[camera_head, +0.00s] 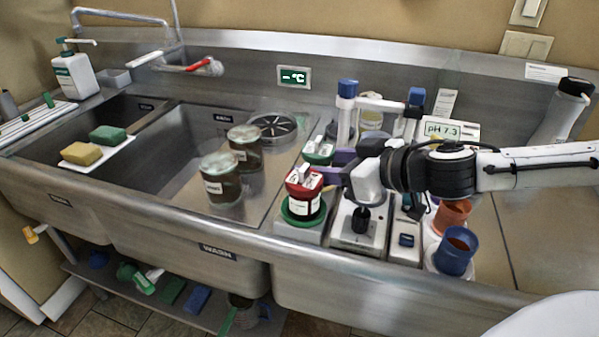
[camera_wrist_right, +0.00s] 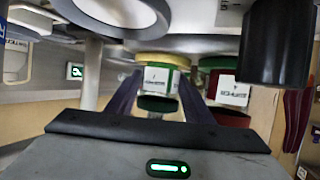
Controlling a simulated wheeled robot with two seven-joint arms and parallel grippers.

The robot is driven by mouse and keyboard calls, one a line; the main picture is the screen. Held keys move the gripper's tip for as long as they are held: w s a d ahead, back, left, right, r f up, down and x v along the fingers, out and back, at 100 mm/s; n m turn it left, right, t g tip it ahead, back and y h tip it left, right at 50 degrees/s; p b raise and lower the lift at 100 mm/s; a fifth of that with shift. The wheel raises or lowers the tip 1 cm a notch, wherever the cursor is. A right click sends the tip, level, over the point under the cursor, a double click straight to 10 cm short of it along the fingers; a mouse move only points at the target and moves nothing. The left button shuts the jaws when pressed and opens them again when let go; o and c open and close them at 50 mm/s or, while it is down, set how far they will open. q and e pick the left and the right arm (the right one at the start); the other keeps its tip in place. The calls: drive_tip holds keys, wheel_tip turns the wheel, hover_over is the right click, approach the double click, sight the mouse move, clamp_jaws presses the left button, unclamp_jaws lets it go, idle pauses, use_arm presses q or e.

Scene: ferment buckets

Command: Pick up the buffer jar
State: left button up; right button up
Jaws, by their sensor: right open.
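My right gripper (camera_head: 334,167) reaches in from the right, open, with its purple fingers pointing left at the jars. A green-lidded jar (camera_head: 319,151) with a white label stands at the back. It shows between the open fingers in the right wrist view (camera_wrist_right: 157,82), which appears upside down; I cannot tell whether they touch it. A red-lidded jar (camera_head: 304,190) with a white label stands in front of it on a green ring. In the wrist view this red-lidded jar (camera_wrist_right: 232,92) is outside the fingers, to the right. I cannot read for certain which label says buffer. My left gripper is not in view.
Blue-capped posts (camera_head: 347,88) stand behind my right gripper. A pH 7.3 display (camera_head: 451,130) is beyond my arm. An orange cup (camera_head: 452,216) and a blue cup (camera_head: 455,250) stand at the front right. Two dark jars (camera_head: 221,180) are left, near the sink.

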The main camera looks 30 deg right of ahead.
drive_tip(key=shift+s+r, duration=0.1)
drive_tip(key=shift+s, duration=0.05)
drive_tip(key=c, duration=0.9)
drive_tip(key=shift+r, duration=0.1)
